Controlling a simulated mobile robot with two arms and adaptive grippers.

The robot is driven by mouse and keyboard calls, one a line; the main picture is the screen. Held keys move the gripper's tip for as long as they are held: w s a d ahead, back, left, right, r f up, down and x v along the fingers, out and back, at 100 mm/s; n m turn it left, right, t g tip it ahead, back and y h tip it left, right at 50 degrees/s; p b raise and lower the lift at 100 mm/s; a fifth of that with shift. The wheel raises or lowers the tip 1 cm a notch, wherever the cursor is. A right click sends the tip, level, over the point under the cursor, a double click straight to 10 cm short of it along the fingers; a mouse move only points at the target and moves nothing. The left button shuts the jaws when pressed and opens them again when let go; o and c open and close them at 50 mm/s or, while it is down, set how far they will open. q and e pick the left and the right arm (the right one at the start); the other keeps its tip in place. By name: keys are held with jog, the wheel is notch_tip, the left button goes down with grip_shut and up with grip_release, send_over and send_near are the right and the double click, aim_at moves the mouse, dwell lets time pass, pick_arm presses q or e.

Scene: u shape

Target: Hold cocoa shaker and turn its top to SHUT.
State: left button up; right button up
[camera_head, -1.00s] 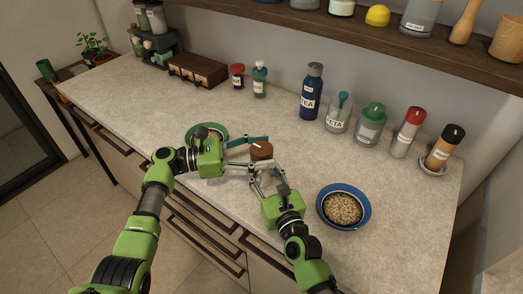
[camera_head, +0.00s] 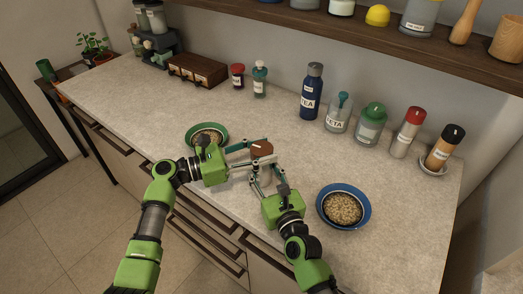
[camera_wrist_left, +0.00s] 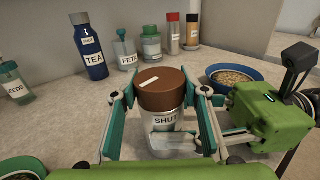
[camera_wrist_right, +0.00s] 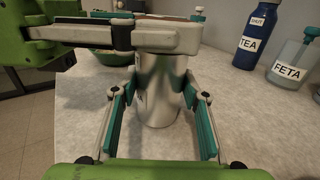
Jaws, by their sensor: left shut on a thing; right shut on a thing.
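The cocoa shaker has a brown round top (camera_head: 262,148) and a silver body, which shows in the right wrist view (camera_wrist_right: 160,92). It stands upright on the counter. In the left wrist view the top (camera_wrist_left: 163,100) bears a pale bar mark on its upper face, above and slightly left of the white SHUT label (camera_wrist_left: 166,121) on the body. My left gripper (camera_wrist_left: 160,92) is shut on the brown top from the left. My right gripper (camera_wrist_right: 160,92) is shut on the silver body from the front, below the left one. The right wrist view hides the top behind my left fingers.
A green bowl (camera_head: 190,138) stands close behind my left gripper, and a blue bowl of grain (camera_head: 331,219) stands right of my right gripper. A TEA bottle (camera_head: 311,94), a FETA jar (camera_head: 337,120) and other containers line the back. The counter's left middle is clear.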

pick_arm(q)
jog(key=n+t+y, duration=0.2)
jog(key=t, duration=0.1)
jog(key=n+t+y, duration=0.2)
jog(key=t, duration=0.1)
jog(key=shift+s+d+n, duration=0.1)
jog(key=shift+n, duration=0.2)
jog(key=shift+n+t+y, duration=1)
jog(key=shift+t+y, duration=0.2)
jog(key=o, duration=1.1)
jog(key=v, duration=1.2)
